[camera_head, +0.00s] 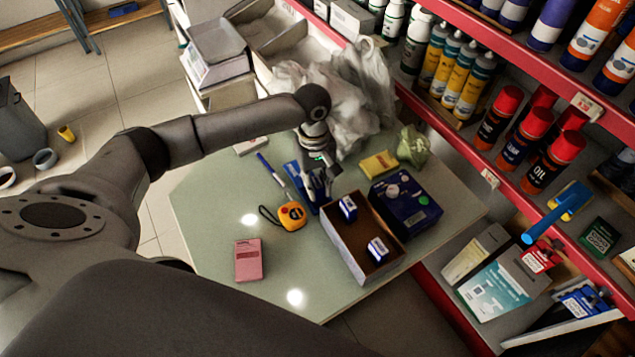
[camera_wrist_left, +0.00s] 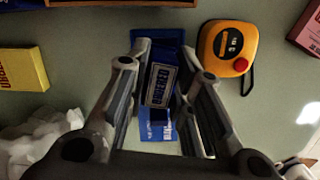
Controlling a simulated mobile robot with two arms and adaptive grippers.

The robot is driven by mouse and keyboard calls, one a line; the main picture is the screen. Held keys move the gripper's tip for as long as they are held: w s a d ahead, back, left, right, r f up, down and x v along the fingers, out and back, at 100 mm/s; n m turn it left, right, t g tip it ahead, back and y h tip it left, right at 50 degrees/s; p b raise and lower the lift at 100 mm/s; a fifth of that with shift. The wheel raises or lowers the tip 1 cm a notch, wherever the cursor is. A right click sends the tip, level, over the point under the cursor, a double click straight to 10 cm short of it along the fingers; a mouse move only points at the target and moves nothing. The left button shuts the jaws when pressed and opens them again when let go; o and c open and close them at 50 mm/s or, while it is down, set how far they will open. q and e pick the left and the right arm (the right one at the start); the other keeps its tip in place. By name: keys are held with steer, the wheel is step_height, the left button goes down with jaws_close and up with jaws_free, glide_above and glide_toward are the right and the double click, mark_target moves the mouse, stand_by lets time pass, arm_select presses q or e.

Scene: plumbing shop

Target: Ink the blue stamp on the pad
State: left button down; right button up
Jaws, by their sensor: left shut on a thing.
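My left gripper (camera_head: 317,188) is shut on a blue stamp (camera_wrist_left: 160,85) with a white label reading "ORDERED", which sits between the fingers in the left wrist view. Parts of a blue ink pad (camera_wrist_left: 158,131) show above and below the stamp in that view. In the head view the blue pad (camera_head: 293,172) lies on the table, partly hidden by the gripper. The stamp is over the pad; I cannot tell whether they touch. My right gripper is not in view.
An open brown box (camera_head: 342,238) holds two blue-and-white stamps, with a dark blue box (camera_head: 404,205) to its right. A yellow tape measure (camera_head: 292,216), a pen (camera_head: 270,168), a pink box (camera_head: 248,260) and a yellow packet (camera_head: 379,164) lie around.

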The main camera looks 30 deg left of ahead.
arm_select(q)
steer(key=shift+f, duration=0.6)
stand_by(0.7)
steer(key=shift+s+f, duration=0.1)
steer(key=shift+f, duration=0.05)
stand_by(1.9)
steer(key=shift+p, duration=0.35)
step_height(320, 180, up, 6)
steer(key=p, duration=0.7)
